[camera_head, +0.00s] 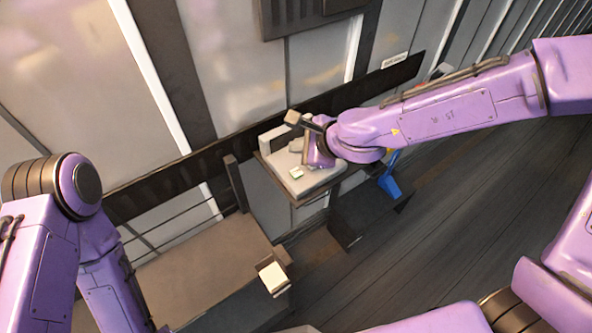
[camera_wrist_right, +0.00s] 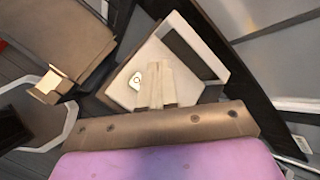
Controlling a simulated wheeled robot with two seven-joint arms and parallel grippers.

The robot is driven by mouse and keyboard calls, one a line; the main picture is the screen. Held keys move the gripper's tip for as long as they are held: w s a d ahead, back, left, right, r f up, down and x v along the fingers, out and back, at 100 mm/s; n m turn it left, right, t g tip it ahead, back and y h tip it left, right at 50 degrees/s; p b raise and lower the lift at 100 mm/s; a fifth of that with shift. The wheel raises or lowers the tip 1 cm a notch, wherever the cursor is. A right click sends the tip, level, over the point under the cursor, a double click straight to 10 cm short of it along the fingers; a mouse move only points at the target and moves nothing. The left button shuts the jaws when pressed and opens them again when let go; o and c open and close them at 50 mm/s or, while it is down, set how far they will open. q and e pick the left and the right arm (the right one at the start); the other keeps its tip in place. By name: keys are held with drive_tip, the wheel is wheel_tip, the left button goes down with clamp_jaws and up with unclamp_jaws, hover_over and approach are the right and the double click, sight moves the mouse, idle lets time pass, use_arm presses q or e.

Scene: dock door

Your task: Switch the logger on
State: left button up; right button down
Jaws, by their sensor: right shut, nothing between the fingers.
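The logger seems to be the small pale piece with a green patch (camera_head: 296,173) on a light grey platform (camera_head: 305,185). In the right wrist view a small white rounded piece with a dark mark (camera_wrist_right: 136,81) lies on the same platform, just left of my fingertips. My right gripper (camera_wrist_right: 161,84) is shut and empty, its cream fingers together over the platform. In the head view my right wrist hides part of the platform. I cannot tell whether the fingers touch anything. My left arm shows at the left, but its gripper is out of view.
A pale upright frame (camera_wrist_right: 193,46) stands along the platform's back edge. A brown bench (camera_head: 200,265) lies to the left, with a small cream-topped block (camera_head: 272,278) at its corner. A blue object (camera_head: 389,184) is right of the platform. The dark floor (camera_head: 450,210) is open at right.

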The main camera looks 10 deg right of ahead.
drive_tip(key=b, duration=0.1)
hover_over(299, 174)
wheel_tip(299, 174, down, 5)
drive_tip(key=shift+r, duration=0.2)
drive_tip(key=shift+f+b, duration=0.7)
drive_tip(key=shift+b, duration=0.05)
idle(1.1)
drive_tip(key=shift+f, duration=0.35)
drive_tip(key=shift+f+b, duration=0.55)
drive_tip(key=shift+b, duration=0.1)
idle(0.5)
drive_tip(key=shift+r+p, duration=1)
drive_tip(key=shift+p, duration=0.1)
